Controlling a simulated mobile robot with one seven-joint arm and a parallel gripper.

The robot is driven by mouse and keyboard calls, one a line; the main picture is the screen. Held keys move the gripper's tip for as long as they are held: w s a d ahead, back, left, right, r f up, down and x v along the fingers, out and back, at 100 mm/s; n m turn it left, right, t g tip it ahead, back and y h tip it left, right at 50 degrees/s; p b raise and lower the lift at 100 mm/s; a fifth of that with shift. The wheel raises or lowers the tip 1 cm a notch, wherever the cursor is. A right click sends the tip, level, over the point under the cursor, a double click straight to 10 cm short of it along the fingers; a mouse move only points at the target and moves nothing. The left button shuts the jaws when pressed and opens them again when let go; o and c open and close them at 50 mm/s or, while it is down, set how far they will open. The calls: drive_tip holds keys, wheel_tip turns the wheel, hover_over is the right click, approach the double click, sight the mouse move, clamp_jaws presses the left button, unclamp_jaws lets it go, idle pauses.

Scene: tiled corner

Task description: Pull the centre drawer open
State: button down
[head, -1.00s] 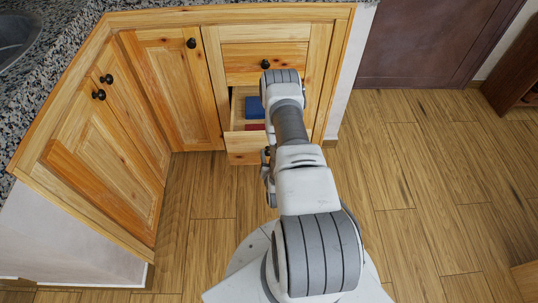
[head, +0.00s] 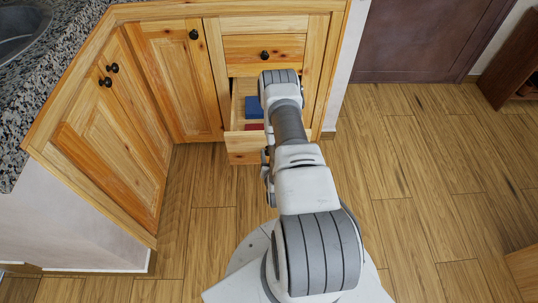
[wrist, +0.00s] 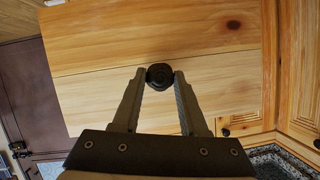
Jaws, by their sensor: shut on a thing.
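The centre drawer (head: 240,145) is pulled out below a closed top drawer in the head view. Its inside shows, with a blue thing (head: 252,107) and a red thing (head: 255,127) in it. My arm hides the drawer's right part, its knob and my gripper there. In the wrist view my gripper (wrist: 162,82) is shut on the round black knob (wrist: 160,74) of the pale wooden drawer front (wrist: 215,85).
The top drawer (head: 285,47) is closed. Cabinet doors (head: 175,80) with black knobs stand shut at the left, under a granite counter (head: 65,80). Wooden floor (head: 420,190) is open at the right. A brown door (head: 400,40) stands behind it.

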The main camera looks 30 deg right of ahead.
drive_tip(key=shift+c, duration=2.2)
unclamp_jaws()
drive_tip(key=shift+s+r, duration=0.1)
